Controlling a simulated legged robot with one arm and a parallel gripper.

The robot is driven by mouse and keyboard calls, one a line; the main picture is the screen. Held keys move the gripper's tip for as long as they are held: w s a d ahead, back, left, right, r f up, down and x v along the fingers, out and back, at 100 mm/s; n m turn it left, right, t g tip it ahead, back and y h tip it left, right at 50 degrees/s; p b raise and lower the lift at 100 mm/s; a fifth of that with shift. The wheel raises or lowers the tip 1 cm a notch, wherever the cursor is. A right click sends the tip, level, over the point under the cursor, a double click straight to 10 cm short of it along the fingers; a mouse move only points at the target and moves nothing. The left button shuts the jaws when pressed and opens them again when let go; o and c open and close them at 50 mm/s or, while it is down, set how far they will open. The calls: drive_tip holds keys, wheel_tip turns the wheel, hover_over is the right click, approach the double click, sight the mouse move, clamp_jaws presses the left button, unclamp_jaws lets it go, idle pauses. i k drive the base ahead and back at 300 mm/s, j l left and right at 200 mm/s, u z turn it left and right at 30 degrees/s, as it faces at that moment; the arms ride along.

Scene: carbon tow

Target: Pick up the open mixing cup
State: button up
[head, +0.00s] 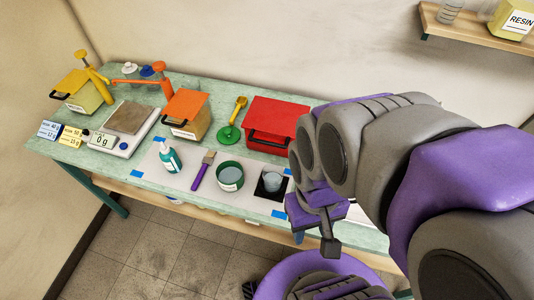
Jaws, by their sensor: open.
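A small open translucent grey-blue cup (272,182) stands upright on a black square (262,192) near the front edge of the table. A wider open dark-green round container (230,178) with pale contents stands just to its left; I cannot tell from a label which one is the mixing cup. My gripper (316,222) is open and empty, to the right of the small cup and apart from it, at the table's front edge. My arm covers the table's right part.
On the table (150,187) are a teal bottle (168,158), a purple-handled brush (203,170), a scale (125,122), an orange-lidded box (186,113), a red box (274,125) and a green stand with a yellow scoop (229,133). A wall shelf (470,28) is at upper right.

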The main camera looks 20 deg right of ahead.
sight(273, 172)
drive_tip(key=j+z, duration=0.1)
drive_tip(key=z, duration=0.25)
drive_tip(key=j+z, duration=0.15)
drive_tip(key=z, duration=0.2)
drive_tip(key=i+j+z, duration=0.1)
drive_tip(key=z, duration=0.2)
drive_tip(key=j+z, duration=0.15)
drive_tip(key=j, duration=0.35)
drive_tip(key=j+z, duration=0.15)
drive_tip(key=j, duration=0.35)
drive_tip(key=k+j+z, duration=0.15)
drive_tip(key=j, duration=0.3)
drive_tip(key=k+j+z, duration=0.2)
drive_tip(key=j, duration=0.3)
drive_tip(key=j+z, duration=0.15)
drive_tip(key=j, duration=0.35)
drive_tip(key=k+j, duration=0.1)
drive_tip(key=j, duration=0.2)
drive_tip(key=k+j, duration=0.1)
drive_tip(key=j, duration=0.25)
